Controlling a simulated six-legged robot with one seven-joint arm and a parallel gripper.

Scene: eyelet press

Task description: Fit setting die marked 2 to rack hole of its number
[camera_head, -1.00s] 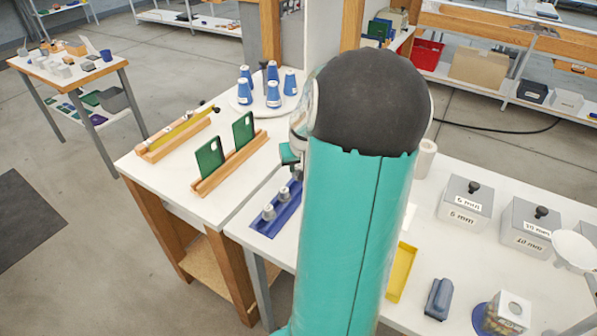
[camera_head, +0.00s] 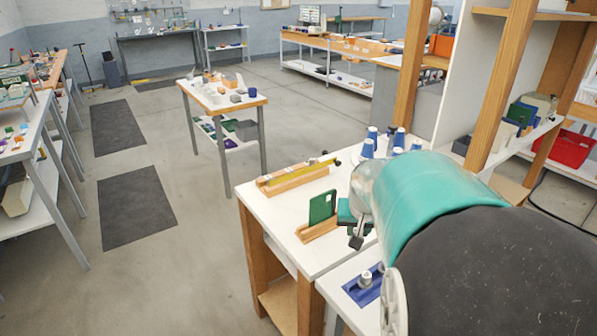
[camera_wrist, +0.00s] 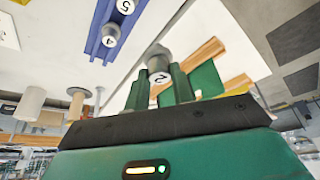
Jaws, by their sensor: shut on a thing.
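The setting die marked 2 (camera_wrist: 158,62) is a grey stepped piece between the two green fingers of my gripper (camera_wrist: 160,90), which is shut on it. In the head view my gripper (camera_head: 354,222) is up in the air near the wooden holder with the green plate, and the arm covers part of it. The blue rack (camera_head: 352,291) lies on the white table below it, partly hidden by my arm. A grey die (camera_head: 366,278) stands in it. In the wrist view the rack (camera_wrist: 98,42) holds dies that look marked 4 (camera_wrist: 110,36) and 5 (camera_wrist: 125,7). The held die is apart from the rack.
A green plate (camera_head: 321,205) stands in a wooden holder (camera_head: 315,232) close to my gripper. A wooden tray with a yellow item (camera_head: 298,178) lies behind. Several blue-and-white cones (camera_head: 372,139) stand on a round white stand. A wooden post (camera_head: 412,60) rises at the back.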

